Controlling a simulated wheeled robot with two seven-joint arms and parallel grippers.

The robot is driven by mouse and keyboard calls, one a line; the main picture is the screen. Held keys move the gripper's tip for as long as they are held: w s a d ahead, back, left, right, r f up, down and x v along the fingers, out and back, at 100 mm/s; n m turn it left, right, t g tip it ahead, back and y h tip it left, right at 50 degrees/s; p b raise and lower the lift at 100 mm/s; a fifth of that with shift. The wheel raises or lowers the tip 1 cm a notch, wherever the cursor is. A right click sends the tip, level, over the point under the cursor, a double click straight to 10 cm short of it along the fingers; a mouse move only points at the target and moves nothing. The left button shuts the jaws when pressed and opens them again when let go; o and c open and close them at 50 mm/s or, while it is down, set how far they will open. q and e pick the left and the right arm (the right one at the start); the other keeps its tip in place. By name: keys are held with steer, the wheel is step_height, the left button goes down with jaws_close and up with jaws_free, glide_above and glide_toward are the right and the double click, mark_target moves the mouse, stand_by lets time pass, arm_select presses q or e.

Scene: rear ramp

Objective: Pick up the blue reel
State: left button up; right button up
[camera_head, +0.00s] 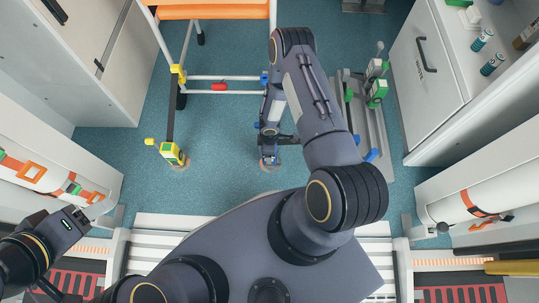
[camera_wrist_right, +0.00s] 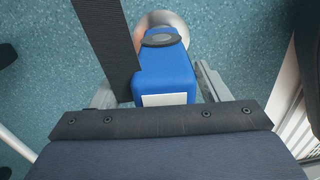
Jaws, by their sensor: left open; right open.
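The blue reel (camera_wrist_right: 166,78) stands on the floor in the right wrist view, with a dark strap running up from it. Its front carries a pale label and its top a dark oval part. My right gripper (camera_wrist_right: 155,88) is open, with a grey finger on each side of the reel; I cannot tell whether they touch it. In the head view my right forearm and wrist hide most of the reel, and only a bit of blue (camera_head: 268,154) shows. My left gripper (camera_head: 98,209) is open and empty at the lower left, far from the reel.
A yellow reel (camera_head: 172,153) stands on the floor to the left, its strap rising to an orange-topped stretcher (camera_head: 213,11). A grey rail with green clamps (camera_head: 377,92) stands to the right. White cabinets (camera_head: 428,62) flank the blue floor, with clear floor between the reels.

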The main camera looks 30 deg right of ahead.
steer(key=c, duration=1.5)
steer(key=shift+o, duration=0.2)
steer(key=shift+r, duration=0.1)
steer(key=r, duration=0.1)
steer(key=r+p, duration=0.1)
steer(key=r, duration=0.1)
steer(key=s+r+p, duration=0.1)
steer(key=r, duration=0.1)
steer(key=shift+s+a+r, duration=0.1)
steer(key=shift+a+r, duration=0.1)
steer(key=shift+a, duration=0.05)
steer(key=s+a+r, duration=0.2)
steer(key=s+r, duration=0.1)
steer(key=s, duration=0.3)
steer(key=s+a+r+p, duration=0.1)
steer(key=s+r, duration=0.3)
steer(key=s, duration=0.2)
steer(key=shift+s+a+r, duration=0.2)
steer(key=shift+a+r, duration=0.1)
steer(key=shift+a, duration=0.05)
steer(key=shift+r, duration=0.1)
